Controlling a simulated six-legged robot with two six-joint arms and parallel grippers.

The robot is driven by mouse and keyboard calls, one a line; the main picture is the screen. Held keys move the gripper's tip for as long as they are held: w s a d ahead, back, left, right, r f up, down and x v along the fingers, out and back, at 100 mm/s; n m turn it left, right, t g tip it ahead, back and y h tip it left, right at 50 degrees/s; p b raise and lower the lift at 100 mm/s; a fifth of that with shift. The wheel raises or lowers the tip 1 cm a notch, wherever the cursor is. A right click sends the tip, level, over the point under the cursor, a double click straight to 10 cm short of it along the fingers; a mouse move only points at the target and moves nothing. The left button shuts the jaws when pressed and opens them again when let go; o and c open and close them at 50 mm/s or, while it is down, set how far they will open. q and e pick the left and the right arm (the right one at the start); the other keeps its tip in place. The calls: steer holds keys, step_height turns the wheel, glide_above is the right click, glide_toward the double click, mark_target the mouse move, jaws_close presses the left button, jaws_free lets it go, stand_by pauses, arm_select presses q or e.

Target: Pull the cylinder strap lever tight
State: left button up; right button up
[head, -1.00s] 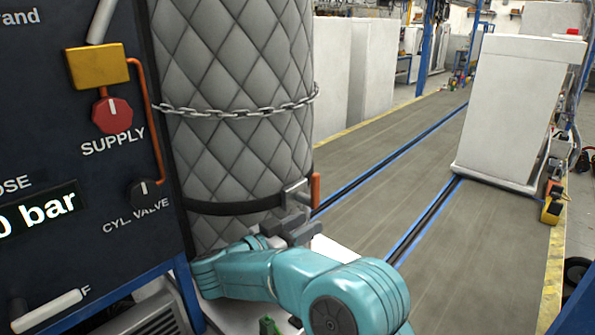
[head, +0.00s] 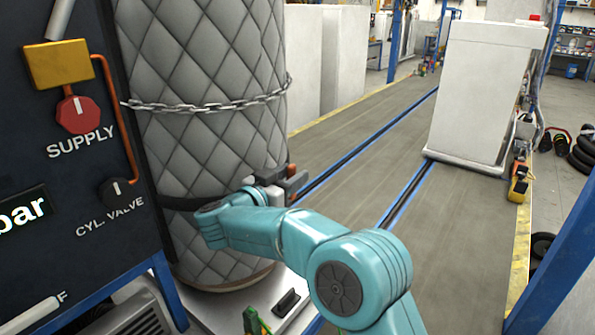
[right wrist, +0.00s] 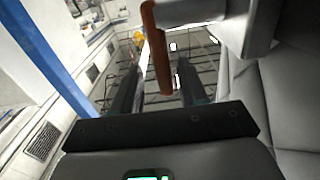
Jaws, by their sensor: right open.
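The cylinder (head: 210,60) stands upright in a grey quilted jacket, with a dark strap (head: 180,203) around its lower part. The strap lever has an orange-brown grip, whose tip (head: 292,169) shows at the cylinder's right side in the head view. In the right wrist view the lever grip (right wrist: 156,50) hangs between the two dark fingers of my right gripper (right wrist: 158,82), which is open around it. A grey buckle part (right wrist: 248,30) is beside it. In the head view my right gripper (head: 290,184) is partly hidden behind my arm. My left gripper is not seen.
A chain (head: 210,106) circles the cylinder above the strap. A dark panel (head: 60,190) with a red supply knob (head: 77,115) and cylinder valve knob (head: 118,192) stands left. A white cabinet (head: 485,95) stands at the right. The floor lane between is clear.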

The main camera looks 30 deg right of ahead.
mark_target(295, 170)
steer(key=shift+w+d+f, duration=0.1)
steer(key=shift+w+d, duration=0.7)
steer(key=shift+d, duration=0.35)
steer(key=shift+s+d, duration=0.2)
steer(key=shift+w+a, duration=0.2)
steer(key=shift+c, duration=1.2)
steer(key=c, duration=0.5)
steer(key=shift+d, duration=0.15)
jaws_close()
steer(key=p, duration=0.2)
steer(key=y+p, duration=0.1)
steer(key=p, duration=0.1)
steer(key=shift+w+d+r+g, duration=0.1)
steer(key=shift+d+r+g, duration=0.15)
steer(key=shift+d+g, duration=0.1)
steer(key=shift+w+d+f+g+y+p, duration=0.15)
steer(key=shift+d+f+g+y+p, duration=0.2)
steer(key=shift+y, duration=0.45)
steer(key=shift+w+d+f+g+y, duration=0.15)
steer(key=shift+d+f+g+y, duration=0.2)
steer(key=shift+y, duration=0.6)
steer(key=shift+w+d+f+g+y, duration=0.1)
steer(key=shift+d+f+g+y, duration=0.25)
steer(key=shift+y, duration=0.6)
steer(key=shift+f, duration=0.15)
